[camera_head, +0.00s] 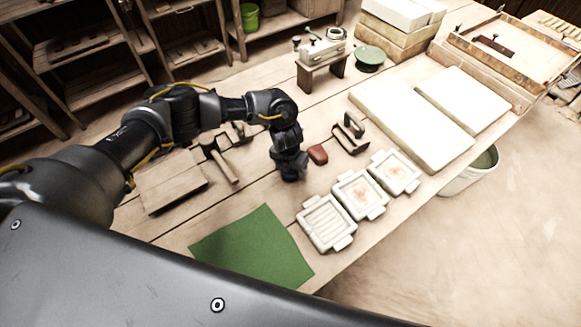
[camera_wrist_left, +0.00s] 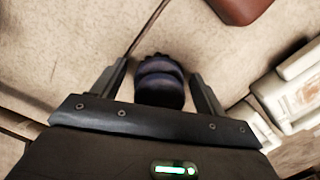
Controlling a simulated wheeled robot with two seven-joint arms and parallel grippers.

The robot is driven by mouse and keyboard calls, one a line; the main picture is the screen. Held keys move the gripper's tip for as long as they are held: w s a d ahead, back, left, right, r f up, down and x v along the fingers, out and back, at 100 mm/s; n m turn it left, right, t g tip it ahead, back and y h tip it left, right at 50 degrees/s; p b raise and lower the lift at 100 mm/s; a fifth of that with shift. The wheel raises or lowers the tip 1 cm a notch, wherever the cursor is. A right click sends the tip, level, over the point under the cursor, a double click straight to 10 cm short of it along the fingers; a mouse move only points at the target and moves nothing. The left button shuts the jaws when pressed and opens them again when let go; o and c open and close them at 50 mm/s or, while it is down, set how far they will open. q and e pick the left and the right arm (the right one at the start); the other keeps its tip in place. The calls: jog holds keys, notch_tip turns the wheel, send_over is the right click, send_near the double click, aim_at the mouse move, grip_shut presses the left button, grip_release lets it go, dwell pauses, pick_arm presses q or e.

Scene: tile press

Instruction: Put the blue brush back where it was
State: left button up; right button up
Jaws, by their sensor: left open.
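My left gripper (camera_head: 291,174) points down at the table, left of the white moulds. In the left wrist view its two fingers stand apart, and my left gripper (camera_wrist_left: 159,82) is open. A dark blue rounded, ridged thing, which looks like the blue brush (camera_wrist_left: 159,83), is between the fingers, with gaps on both sides. In the head view the brush is hidden by my gripper. Whether it touches the table cannot be told. My right gripper is not in view.
A red-brown block (camera_head: 318,154) lies close right of my gripper. White moulds (camera_head: 327,223) line the front edge. A green cloth (camera_head: 252,246) lies nearer me. A wooden board (camera_head: 174,185) and a mallet-like tool (camera_head: 220,160) lie left. A handled tool (camera_head: 350,134) stands beyond.

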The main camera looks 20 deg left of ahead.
pick_arm(q)
jog(key=r, duration=0.7)
jog(key=s+r, duration=0.1)
jog(key=r, duration=0.3)
jog(key=shift+s+a+r, duration=0.1)
jog(key=shift+a+r, duration=0.05)
jog(key=shift+r, duration=0.15)
jog(key=shift+s+r, duration=0.1)
jog(key=shift+r, duration=0.2)
jog(key=shift+s+f, duration=0.1)
